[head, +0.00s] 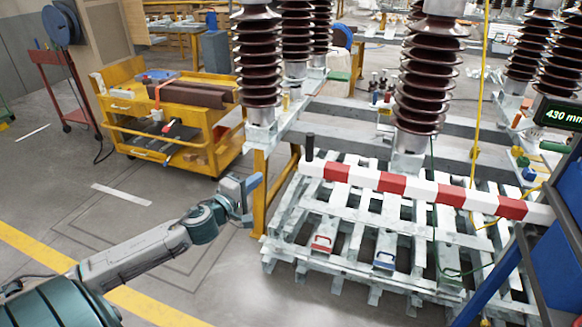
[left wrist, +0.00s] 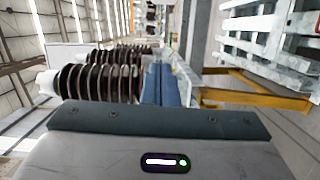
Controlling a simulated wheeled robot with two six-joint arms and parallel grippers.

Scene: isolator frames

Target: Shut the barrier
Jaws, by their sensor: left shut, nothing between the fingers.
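The barrier arm (head: 448,194), striped red and white, runs across the right half of the head view, close to level. A short dark upright handle (head: 310,147) stands at its white left end. Its right end reaches a blue stand at the right edge. My left gripper (head: 254,186) is shut and empty, to the left of the handle and slightly lower in the picture, apart from it. In the left wrist view its blue fingers (left wrist: 157,84) are together. The barrier cannot be made out there. My right gripper is not in view.
A yellow cart (head: 165,150) with tools stands at the left back. Tall brown ribbed insulators (head: 418,90) rise behind the barrier. A slatted pale metal frame (head: 330,262) lies below it. A yellow frame leg (head: 260,195) is beside my gripper.

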